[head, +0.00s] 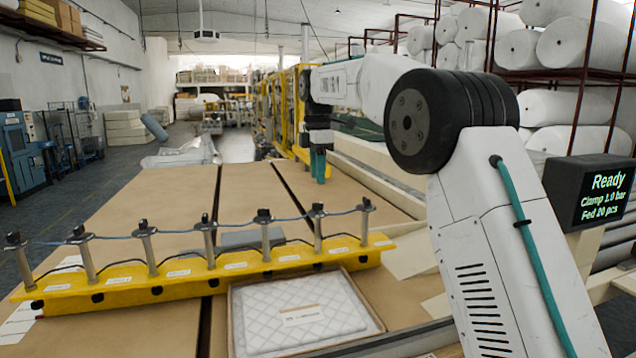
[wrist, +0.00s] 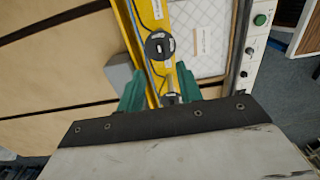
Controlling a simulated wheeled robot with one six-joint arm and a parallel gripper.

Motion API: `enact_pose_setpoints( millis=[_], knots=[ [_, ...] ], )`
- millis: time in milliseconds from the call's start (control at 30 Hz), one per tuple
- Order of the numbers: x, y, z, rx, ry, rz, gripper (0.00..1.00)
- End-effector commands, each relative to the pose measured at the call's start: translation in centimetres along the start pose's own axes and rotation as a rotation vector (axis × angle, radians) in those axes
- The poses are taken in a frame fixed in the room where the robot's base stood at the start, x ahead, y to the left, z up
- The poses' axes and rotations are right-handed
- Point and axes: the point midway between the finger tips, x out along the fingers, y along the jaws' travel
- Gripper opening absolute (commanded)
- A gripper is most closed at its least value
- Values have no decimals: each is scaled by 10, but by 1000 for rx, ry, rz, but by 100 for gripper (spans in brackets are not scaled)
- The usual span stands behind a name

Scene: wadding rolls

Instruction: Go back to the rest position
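My gripper (head: 319,168) hangs with its teal fingers pointing down, above the far part of the brown table (head: 165,195), in the head view. In the wrist view my gripper (wrist: 158,82) has its two teal fingers spread apart, and nothing is held between them. The yellow clamp bar (wrist: 133,38) shows beyond and below the fingers there. My white arm comes in from the right in the head view. A rest position is not marked in either view.
The yellow bar (head: 205,282) with several upright posts crosses the near table. A framed quilted panel (head: 300,312) lies in front of it, and a grey block (head: 238,238) behind. A display (head: 602,192) reading "Ready" stands at right.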

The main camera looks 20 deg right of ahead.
Motion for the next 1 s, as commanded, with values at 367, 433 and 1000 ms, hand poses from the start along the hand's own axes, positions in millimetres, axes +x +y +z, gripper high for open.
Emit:
enact_pose_setpoints(
  millis=[367, 433, 1000],
  knots=[
    [-1, 0, 0, 20, 0, 0, 35],
    [-1, 1, 0, 66, 0, 5, 35],
    [54, -141, 9, 931, -39, -71, 35]
  ],
)
